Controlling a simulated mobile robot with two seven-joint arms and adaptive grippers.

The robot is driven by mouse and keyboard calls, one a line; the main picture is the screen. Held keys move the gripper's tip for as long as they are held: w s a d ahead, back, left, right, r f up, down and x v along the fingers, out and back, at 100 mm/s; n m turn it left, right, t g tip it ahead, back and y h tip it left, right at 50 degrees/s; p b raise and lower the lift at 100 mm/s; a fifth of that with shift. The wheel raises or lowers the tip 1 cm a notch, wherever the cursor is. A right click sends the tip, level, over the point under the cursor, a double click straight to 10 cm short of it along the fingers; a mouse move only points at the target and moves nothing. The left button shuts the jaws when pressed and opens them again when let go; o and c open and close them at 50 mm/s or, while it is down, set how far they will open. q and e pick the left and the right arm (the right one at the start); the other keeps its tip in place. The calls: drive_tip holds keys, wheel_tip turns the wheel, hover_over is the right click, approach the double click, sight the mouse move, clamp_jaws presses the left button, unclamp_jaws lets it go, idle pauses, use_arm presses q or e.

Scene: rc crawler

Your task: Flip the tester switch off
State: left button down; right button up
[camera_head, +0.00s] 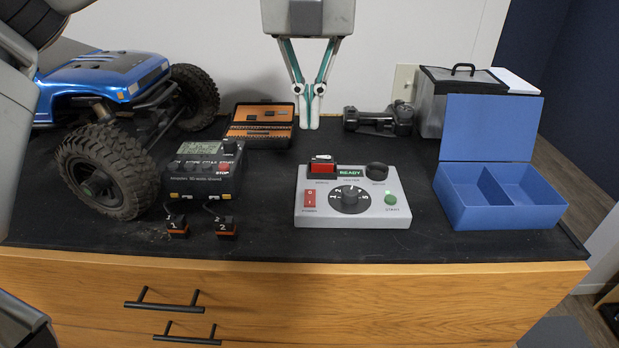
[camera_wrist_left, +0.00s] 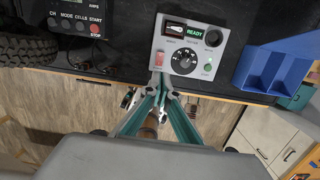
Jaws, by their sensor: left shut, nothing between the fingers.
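The tester is a light grey box (camera_head: 376,214) on the black bench mat, with a dial, a green button and a lit READY display. Its red rocker switch (camera_head: 310,199) is at the front left of the panel, and it also shows in the wrist view (camera_wrist_left: 159,59). I cannot tell surely which way the rocker is tipped. My left gripper (camera_head: 309,121) points down, shut and empty, above the tester's left part and apart from it. In the wrist view its fingertips (camera_wrist_left: 160,84) line up just below the switch. My right gripper is not in view.
A black charger (camera_head: 203,180) with two numbered plugs stands left of the tester, beside a blue RC crawler (camera_head: 105,75). An open blue box (camera_head: 500,213) is on the right. An orange-and-black tool case (camera_head: 262,124) and a dark part (camera_head: 378,120) lie behind.

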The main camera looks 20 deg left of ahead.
sight(309, 193)
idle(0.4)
use_arm(q)
drive_tip(key=f, duration=0.4)
drive_tip(key=w+f, duration=0.1)
drive_tip(key=f, duration=0.9)
drive_tip(key=shift+w+a+p, duration=0.25)
drive_tip(key=shift+w+p, duration=0.05)
drive_tip(key=shift+p, duration=0.1)
